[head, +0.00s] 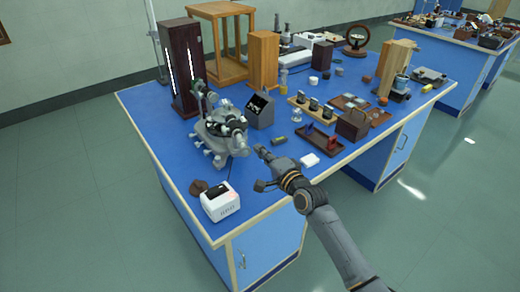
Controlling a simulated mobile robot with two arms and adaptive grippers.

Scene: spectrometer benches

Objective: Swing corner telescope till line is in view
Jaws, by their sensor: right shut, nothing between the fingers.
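The spectrometer (222,132) stands on the blue bench near its left corner, a grey instrument with a round table, legs and tubes. One tube points toward the dark tall lamp box behind it. Which tube is the telescope I cannot tell at this size. My right gripper (262,153) reaches in from the lower right and is shut and empty. Its fingertips are just right of the spectrometer's base, seemingly apart from it. My left gripper is not in view. No spectral line shows.
The dark lamp box (182,70) with bright slits stands behind the spectrometer. A white box (220,203) sits at the front corner. A grey meter box (261,110), small cylinder (279,141), white block (310,160) and red-brown tray (317,141) are nearby. Bare bench lies left.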

